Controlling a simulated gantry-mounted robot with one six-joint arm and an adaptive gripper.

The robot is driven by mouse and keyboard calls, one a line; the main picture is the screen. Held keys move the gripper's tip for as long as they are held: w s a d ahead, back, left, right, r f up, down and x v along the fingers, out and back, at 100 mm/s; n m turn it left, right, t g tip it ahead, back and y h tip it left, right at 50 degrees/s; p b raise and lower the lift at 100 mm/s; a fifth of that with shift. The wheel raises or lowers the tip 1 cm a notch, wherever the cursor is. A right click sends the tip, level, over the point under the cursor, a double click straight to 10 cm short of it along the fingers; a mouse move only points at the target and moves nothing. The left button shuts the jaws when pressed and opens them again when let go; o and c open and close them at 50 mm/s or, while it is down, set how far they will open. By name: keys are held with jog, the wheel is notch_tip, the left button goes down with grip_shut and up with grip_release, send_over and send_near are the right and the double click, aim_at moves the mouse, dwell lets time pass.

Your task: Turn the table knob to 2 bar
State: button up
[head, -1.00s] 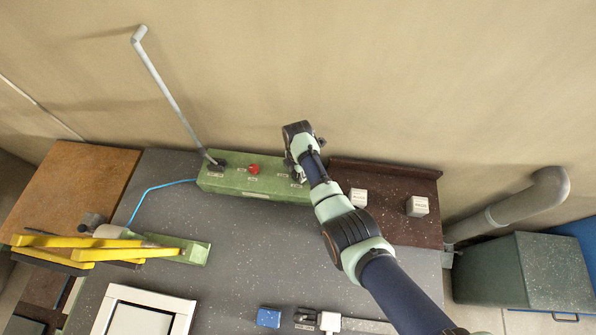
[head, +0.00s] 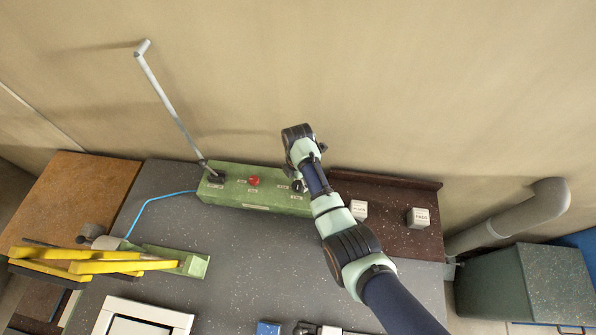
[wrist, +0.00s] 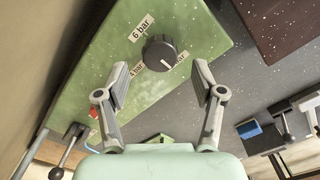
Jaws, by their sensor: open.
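The table knob (wrist: 159,52) is a round black knob with a pale pointer line, on the green control box (wrist: 195,25) in the wrist view. A "6 bar" label (wrist: 142,28) sits at its upper left; a partly hidden label reading "bar" is below it. Another small label (wrist: 182,57) lies at its lower right, too small to read. My gripper (wrist: 162,77) is open and empty, its fingertips on either side of and below the knob in the picture; I cannot tell how near they are. In the head view, my gripper is over the right end of the green box (head: 225,193).
A red button (head: 254,181) and a tall grey lever (head: 168,95) are on the box's left part. Labelled pale cubes (head: 419,217) stand on the dark brown board (head: 395,238) to the right. Yellow bars (head: 100,267) are at left.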

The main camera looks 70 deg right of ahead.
aim_at(298, 185)
notch_tip(298, 185, up, 8)
jog(key=shift+r, duration=0.15)
dwell(0.6)
jog(key=w+a+r+m+t+h+p, duration=0.1)
jog(key=w+a+r+m+t+p, duration=0.15)
jog(key=w+a+r, duration=0.55)
jog(key=w+a+r+m+t+h+p, duration=0.25)
jog(key=w+a+r, duration=0.2)
jog(key=a, duration=0.65)
jog(key=s+a+r+m+t+y+p, duration=0.1)
jog(key=s+a+r+m+t, duration=0.1)
jog(key=a+r, duration=0.6)
jog(key=s+a+r+m+t+y+p, duration=0.2)
jog(key=a+r+m+t, duration=0.3)
jog(key=a+r, duration=0.4)
jog(key=a, duration=0.4)
jog(key=shift+s+a+r+t, duration=0.15)
jog(key=shift+s+a+t, duration=0.05)
jog(key=shift+a+t, duration=0.2)
jog(key=shift+y, duration=0.25)
